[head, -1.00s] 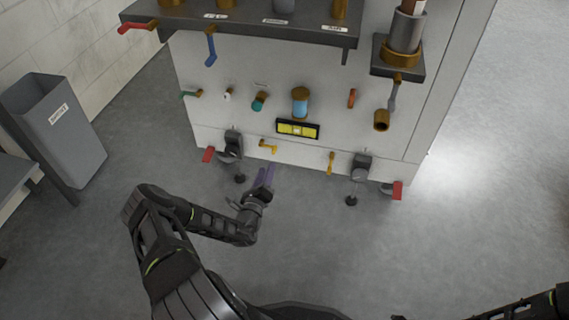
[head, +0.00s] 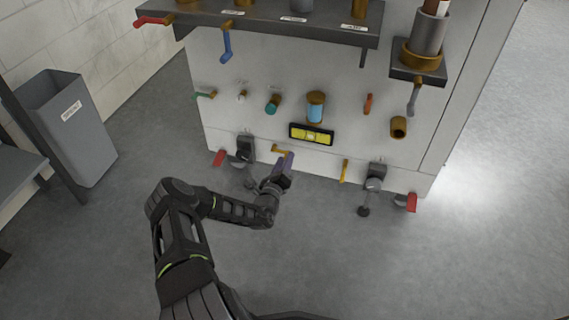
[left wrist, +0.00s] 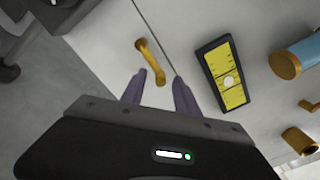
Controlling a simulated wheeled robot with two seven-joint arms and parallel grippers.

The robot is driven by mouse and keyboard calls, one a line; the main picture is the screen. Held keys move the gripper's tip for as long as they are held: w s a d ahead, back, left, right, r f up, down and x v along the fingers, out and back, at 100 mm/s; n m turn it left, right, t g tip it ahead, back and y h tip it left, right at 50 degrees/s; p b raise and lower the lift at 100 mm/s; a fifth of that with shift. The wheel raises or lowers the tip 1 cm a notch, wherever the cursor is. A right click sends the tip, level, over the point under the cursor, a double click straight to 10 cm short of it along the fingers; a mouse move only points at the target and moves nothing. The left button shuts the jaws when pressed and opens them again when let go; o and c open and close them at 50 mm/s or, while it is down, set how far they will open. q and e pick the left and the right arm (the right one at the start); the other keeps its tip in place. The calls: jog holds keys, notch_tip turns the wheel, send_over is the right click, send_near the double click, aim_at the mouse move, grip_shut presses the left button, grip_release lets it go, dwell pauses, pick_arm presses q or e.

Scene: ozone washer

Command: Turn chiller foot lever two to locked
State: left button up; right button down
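The pale chiller cabinet (head: 315,158) has two small yellow levers low on its front. The left yellow lever (head: 280,150) is close ahead of my left gripper (head: 285,168); the right one (head: 344,171) hangs down. Red levers stand out beside the left foot (head: 219,158) and the right foot (head: 412,202). No label shows which is foot lever two. In the left wrist view my left gripper (left wrist: 159,92) is open and empty, with the lower end of the left yellow lever (left wrist: 148,58) between the fingertips' lines; contact is unclear. My right gripper is out of view.
Black adjustable feet (head: 374,178) stand at the cabinet's base. A yellow-faced panel (head: 311,135) and several knobs sit above. A dark shelf (head: 280,30) juts out overhead. A grey bin (head: 80,135) stands at left. The floor (head: 460,260) at right is clear.

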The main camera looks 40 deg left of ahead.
pick_arm(q)
grip_shut()
dwell(0.3)
dwell(0.3)
